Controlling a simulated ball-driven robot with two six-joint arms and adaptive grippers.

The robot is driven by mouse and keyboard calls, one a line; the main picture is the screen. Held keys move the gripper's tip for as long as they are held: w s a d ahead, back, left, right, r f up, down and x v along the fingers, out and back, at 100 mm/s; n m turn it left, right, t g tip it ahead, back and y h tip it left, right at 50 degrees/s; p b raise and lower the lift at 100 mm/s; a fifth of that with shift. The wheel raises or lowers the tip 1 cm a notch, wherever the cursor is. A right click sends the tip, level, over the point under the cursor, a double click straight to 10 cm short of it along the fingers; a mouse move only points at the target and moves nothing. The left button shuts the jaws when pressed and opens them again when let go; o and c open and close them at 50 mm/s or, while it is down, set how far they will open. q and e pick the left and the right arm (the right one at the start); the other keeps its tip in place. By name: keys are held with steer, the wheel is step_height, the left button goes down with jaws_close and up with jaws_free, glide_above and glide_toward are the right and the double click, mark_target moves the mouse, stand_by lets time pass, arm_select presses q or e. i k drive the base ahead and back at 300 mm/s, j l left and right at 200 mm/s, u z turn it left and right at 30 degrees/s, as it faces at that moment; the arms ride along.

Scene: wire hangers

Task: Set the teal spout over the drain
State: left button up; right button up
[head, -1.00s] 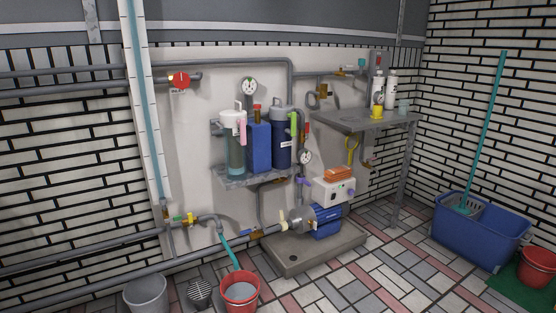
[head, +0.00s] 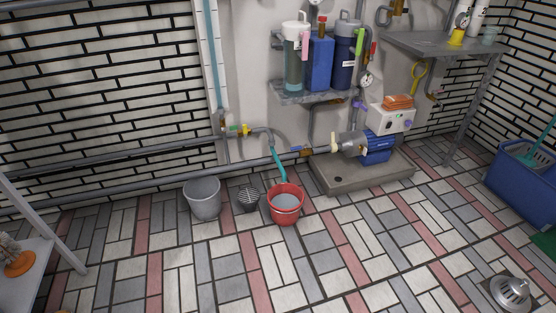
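The teal spout (head: 279,163) hangs from the end of a grey pipe at the foot of the wall. It slants down to the right, and its lower end is at the red bucket (head: 287,211). The bucket has a grey surface inside. A dark, round slatted grate (head: 248,197), which looks like the drain, sits on the floor just left of the red bucket. The spout's lower end is to the right of this grate, not above it. Neither of my grippers is in view.
A grey bucket (head: 203,197) stands left of the grate. A pump (head: 374,148) sits on a grey plinth (head: 358,175) to the right. A round metal fitting (head: 512,292) is on the floor at lower right. A shelf (head: 22,262) is at left. The tiled floor in front is clear.

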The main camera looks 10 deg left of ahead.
mark_target(280, 169)
steer(key=i+j+z, duration=0.25)
steer(key=i+z, duration=0.15)
steer(key=i, duration=0.25)
steer(key=i+j+z, duration=0.4)
steer(key=i+j, duration=0.1)
steer(key=i, duration=0.1)
